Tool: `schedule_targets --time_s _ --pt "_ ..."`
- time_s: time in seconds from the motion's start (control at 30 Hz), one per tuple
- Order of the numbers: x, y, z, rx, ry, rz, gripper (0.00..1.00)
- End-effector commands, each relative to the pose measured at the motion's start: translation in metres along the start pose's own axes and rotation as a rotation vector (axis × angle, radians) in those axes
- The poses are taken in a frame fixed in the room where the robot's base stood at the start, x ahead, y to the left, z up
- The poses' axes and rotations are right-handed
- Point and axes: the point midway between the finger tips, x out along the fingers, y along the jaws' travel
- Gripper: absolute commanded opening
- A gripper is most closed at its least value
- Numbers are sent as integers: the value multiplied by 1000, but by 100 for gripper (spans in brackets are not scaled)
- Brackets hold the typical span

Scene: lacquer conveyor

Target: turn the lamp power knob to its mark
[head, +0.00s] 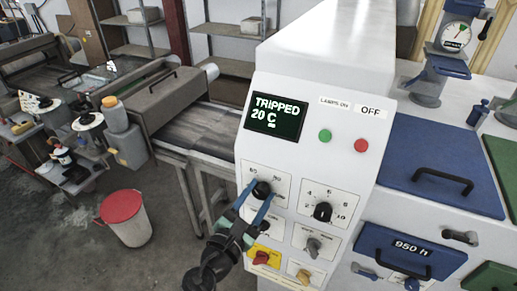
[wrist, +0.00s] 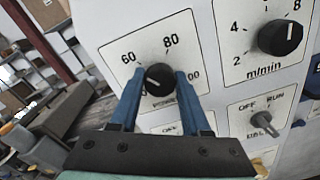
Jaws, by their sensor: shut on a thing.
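The lamp power knob is a small black round knob (head: 262,188) on a white dial plate at the upper left of the panel's controls. In the wrist view the knob (wrist: 160,76) has printed numbers 60, 80 and a partly covered 100 around it. Its label below is partly hidden. My gripper (head: 258,203) reaches up from below in the head view. Its two blue fingers (wrist: 160,84) stand on the left and right sides of the knob and are shut on it. I cannot tell clearly where the knob's pointer points or which mark is meant.
A second black knob (head: 322,212), labelled m/min, sits to the right. Below are a grey OFF/RUN switch (head: 313,246) and a red knob on yellow (head: 262,257). The display (head: 275,117) reads TRIPPED 20 C. Green (head: 325,136) and red (head: 361,145) buttons are beside it.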

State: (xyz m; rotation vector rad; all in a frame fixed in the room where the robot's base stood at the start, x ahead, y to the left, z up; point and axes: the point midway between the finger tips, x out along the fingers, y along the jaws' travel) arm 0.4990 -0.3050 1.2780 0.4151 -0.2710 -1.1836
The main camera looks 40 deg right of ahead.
Motion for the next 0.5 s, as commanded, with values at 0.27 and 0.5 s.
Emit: schedule_targets --time_s 0.27,0.5 --pt "0 0 0 -60 -1 0 0" --pt "0 0 0 -67 -2 0 0"
